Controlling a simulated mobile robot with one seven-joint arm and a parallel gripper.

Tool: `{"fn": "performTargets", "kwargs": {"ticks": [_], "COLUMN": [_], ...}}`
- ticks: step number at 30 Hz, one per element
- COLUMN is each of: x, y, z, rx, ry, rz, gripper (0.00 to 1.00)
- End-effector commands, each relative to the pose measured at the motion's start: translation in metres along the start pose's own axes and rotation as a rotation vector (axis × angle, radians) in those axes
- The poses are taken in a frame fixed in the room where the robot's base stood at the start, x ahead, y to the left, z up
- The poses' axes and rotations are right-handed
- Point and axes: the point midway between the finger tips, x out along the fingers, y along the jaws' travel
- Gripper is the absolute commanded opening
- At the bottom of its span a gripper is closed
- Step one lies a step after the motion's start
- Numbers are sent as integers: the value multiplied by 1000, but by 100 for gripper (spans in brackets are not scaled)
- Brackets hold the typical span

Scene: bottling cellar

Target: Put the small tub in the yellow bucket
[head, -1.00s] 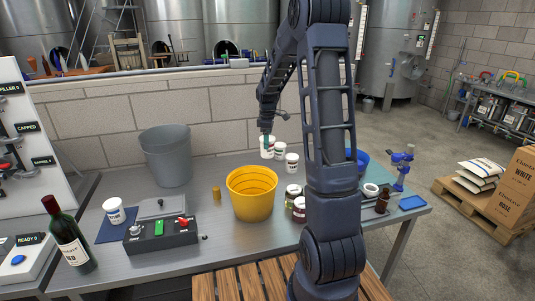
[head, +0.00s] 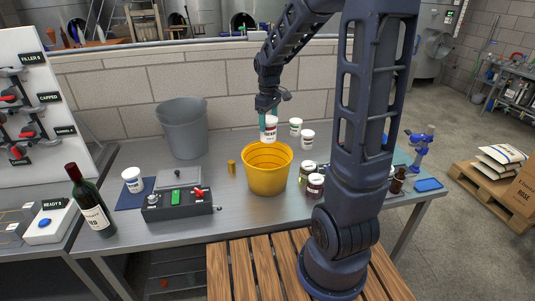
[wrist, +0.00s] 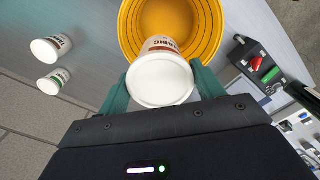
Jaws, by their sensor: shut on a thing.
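The small tub (head: 270,128), white with a dark label, is held by my gripper (head: 268,112) above the back rim of the yellow bucket (head: 268,181). In the wrist view the tub (wrist: 160,82) shows its white lid between the two green fingers of my gripper (wrist: 163,84). The fingers are shut on it. Beyond the tub, the yellow bucket (wrist: 212,40) opens toward the camera, and the part of its inside that shows holds nothing. The tub overlaps the bucket's near rim in the wrist view.
Two other white tubs (head: 295,127) (head: 307,138) stand behind and right of the bucket. A grey bucket (head: 184,130), a control box (head: 178,203), a white tub on a blue mat (head: 133,180) and a wine bottle (head: 90,203) are to the left.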

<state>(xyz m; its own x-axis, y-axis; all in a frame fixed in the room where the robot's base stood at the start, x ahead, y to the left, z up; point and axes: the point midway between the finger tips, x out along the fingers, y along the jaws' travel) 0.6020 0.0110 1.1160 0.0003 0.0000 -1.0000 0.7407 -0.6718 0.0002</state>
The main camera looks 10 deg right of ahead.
Motion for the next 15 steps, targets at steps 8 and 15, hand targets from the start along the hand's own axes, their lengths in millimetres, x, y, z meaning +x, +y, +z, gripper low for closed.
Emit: {"fn": "performTargets", "kwargs": {"ticks": [8,15], "x": [11,60], "y": [-23,-24], "z": [8,9], "rx": [50,50], "ry": [-2,-4], "rz": [-1,-3], "gripper": [31,31]}}
